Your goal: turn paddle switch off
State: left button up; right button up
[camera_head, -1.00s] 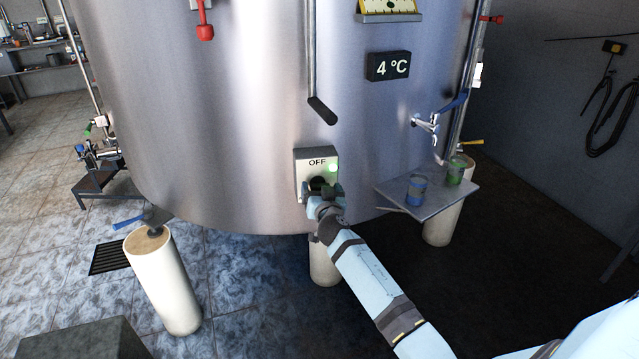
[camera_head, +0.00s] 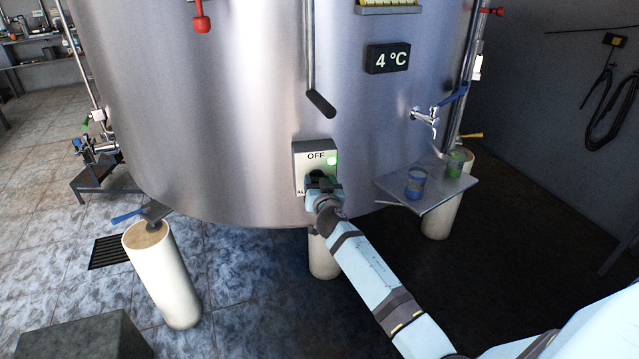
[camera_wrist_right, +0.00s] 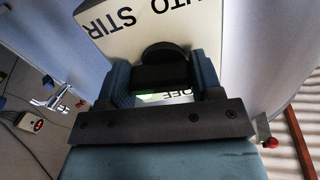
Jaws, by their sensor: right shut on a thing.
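The paddle switch is a pale box (camera_head: 300,165) on the front of the steel tank, with "OFF" printed at its top and a lit green lamp (camera_head: 333,160) beside the word. Its black paddle (camera_head: 318,175) is largely hidden by my right gripper (camera_head: 323,185). In the right wrist view the box (camera_wrist_right: 128,22) appears upside down, with "UTO STIR" readable. There the black paddle (camera_wrist_right: 163,72) sits between the two fingers of my right gripper (camera_wrist_right: 162,82), which is shut on it. The paddle's exact setting is hard to read. My left gripper is out of view.
A black pipe handle (camera_head: 320,103) hangs above the switch. To the right are a "4 °C" display (camera_head: 388,59), a tap (camera_head: 428,118) and a small shelf (camera_head: 440,200) with a blue cup (camera_head: 416,183) and a green cup (camera_head: 455,163). Pale legs stand under the tank.

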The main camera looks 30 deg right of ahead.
jog(key=shift+n, duration=0.3)
jog(key=n, duration=0.4)
jog(key=shift+r+n, duration=0.2)
jog(key=shift+n, duration=0.1)
jog(key=n, duration=0.4)
jog(key=shift+d+r+n+p, duration=0.1)
jog(key=shift+r+n+p, duration=0.05)
jog(key=shift+n+p, duration=0.2)
jog(key=n+p, duration=0.1)
jog(key=n, duration=0.4)
jog(key=shift+r, duration=0.2)
jog(key=shift+w+n+p, duration=0.1)
jog(key=shift+n+p, duration=0.55)
jog(key=shift+n, duration=1.6)
jog(key=o, duration=0.9)
jog(key=shift+f, duration=0.15)
